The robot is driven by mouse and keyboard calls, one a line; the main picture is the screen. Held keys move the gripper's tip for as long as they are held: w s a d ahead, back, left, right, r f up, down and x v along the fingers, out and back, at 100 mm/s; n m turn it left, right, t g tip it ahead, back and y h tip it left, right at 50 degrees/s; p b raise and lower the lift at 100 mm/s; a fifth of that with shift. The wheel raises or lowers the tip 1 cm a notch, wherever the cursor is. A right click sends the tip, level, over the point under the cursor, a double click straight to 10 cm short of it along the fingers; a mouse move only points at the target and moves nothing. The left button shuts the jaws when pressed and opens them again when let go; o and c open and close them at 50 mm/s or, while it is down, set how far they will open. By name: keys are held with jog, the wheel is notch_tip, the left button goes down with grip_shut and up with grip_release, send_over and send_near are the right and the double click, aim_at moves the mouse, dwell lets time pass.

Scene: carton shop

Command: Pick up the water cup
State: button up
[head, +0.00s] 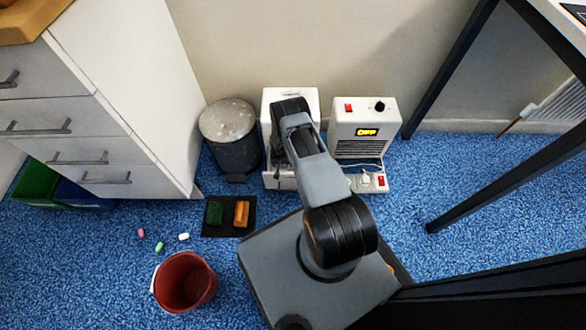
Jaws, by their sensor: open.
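I cannot make out a water cup in the head view. My arm rises in front of a white box-shaped appliance (270,100) by the wall and hides much of its front. The dark end of my arm, with my gripper (278,174), shows only in small part beside the grey link, in front of the appliance's lower half. The gripper is open; its fingertips are mostly hidden, and I see nothing held in it.
A grey bin (232,150) stands left of the appliance, and a heater-like unit marked OFF (364,125) stands right. A dark mat (228,204) holds a green and an orange block. A red bucket (185,283) and small pieces lie left. Black table legs (465,150) stand right.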

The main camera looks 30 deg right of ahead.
jog(key=shift+f, duration=0.15)
jog(key=c, duration=1.1)
jog(key=shift+r, duration=0.25)
jog(key=shift+c, duration=0.2)
jog(key=shift+w+r+p, duration=0.1)
jog(key=shift+r+p, duration=0.65)
jog(key=shift+r, duration=0.4)
notch_tip(320, 180, up, 9)
jog(key=p, duration=0.4)
jog(key=s+d+p, duration=0.2)
jog(key=s+d, duration=0.9)
jog(key=d, duration=0.2)
jog(key=shift+s+p, duration=0.3)
jog(key=shift+p, duration=0.05)
jog(key=shift+s+d+r, duration=0.1)
jog(key=shift+s+d, duration=0.05)
jog(key=shift+d, duration=0.1)
dwell(1.8)
